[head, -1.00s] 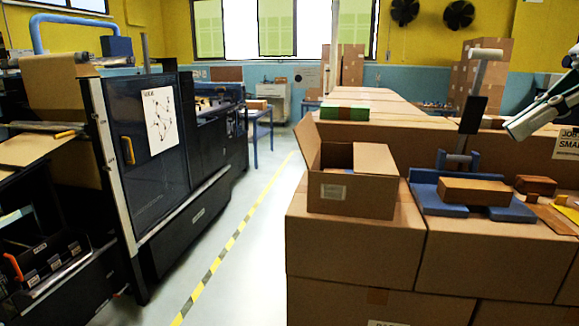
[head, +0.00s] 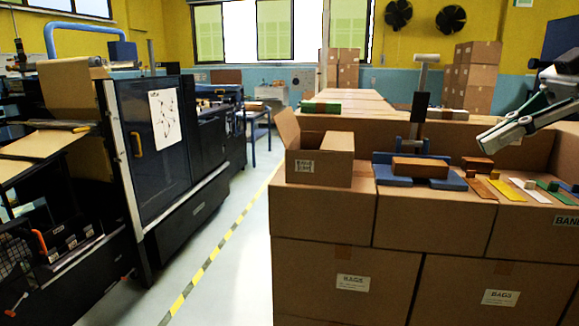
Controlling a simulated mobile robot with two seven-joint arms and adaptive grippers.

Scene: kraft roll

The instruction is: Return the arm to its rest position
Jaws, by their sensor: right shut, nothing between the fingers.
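My right arm comes in at the right edge of the head view. Its gripper (head: 488,142) is shut and empty, held in the air above the right part of the carton stack. It appears apart from the things below it. My left gripper is not in view.
Stacked cartons (head: 320,210) carry an open box (head: 325,170), a kraft-coloured block (head: 420,167) on a blue stand (head: 445,182), a brown block (head: 477,163) and several coloured strips. A dark machine (head: 185,190) stands left. Clear floor (head: 215,290) with a striped line lies between.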

